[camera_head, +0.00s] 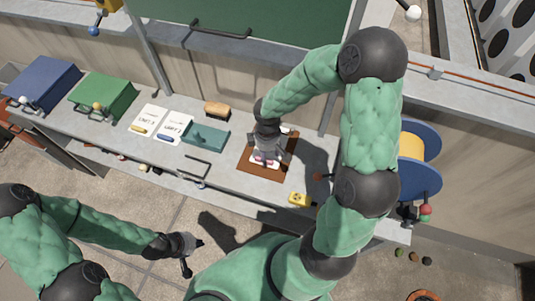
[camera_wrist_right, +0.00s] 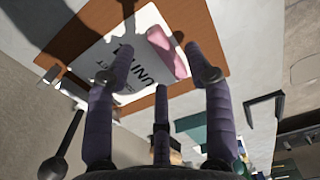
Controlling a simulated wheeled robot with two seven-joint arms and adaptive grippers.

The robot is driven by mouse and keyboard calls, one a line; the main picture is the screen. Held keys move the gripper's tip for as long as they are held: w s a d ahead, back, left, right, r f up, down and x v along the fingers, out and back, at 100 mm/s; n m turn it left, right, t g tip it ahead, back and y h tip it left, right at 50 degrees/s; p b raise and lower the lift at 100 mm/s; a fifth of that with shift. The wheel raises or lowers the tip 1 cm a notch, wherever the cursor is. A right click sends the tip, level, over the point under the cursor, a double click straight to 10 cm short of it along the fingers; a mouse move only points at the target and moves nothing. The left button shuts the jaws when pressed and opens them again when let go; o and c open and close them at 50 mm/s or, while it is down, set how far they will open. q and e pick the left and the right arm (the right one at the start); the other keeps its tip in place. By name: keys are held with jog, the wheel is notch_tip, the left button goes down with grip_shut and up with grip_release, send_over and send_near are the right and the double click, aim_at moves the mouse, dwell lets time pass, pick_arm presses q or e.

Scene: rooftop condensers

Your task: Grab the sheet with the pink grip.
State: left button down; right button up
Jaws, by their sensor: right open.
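The white sheet (camera_wrist_right: 122,72) with printed letters lies on a brown board (camera_wrist_right: 207,40) on the bench. Its pink grip (camera_wrist_right: 167,52) shows in the right wrist view, ahead of and between my right fingers. My right gripper (camera_wrist_right: 158,68) is open and empty, pointing down over the sheet. It cannot be told whether a finger touches the sheet. In the head view my right gripper (camera_head: 267,152) covers much of the sheet (camera_head: 284,133) and board (camera_head: 285,170). My left gripper (camera_head: 193,256) is open and empty over the floor in front of the bench.
Two white sheets with yellow (camera_head: 138,129) and blue (camera_head: 164,137) grips lie left on the bench. Nearby are a teal tray (camera_head: 205,137), a brush (camera_head: 217,110), blue (camera_head: 45,80) and green (camera_head: 103,95) boxes, and a yellow object (camera_head: 299,199). A reel (camera_head: 420,178) stands right.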

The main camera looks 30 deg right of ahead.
aim_at(267, 157)
jog(key=shift+f+b, duration=0.4)
jog(key=shift+f, duration=1.15)
jog(key=shift+c, duration=0.3)
grip_shut()
jog(key=shift+a+r, duration=0.1)
jog(key=shift+r, duration=0.1)
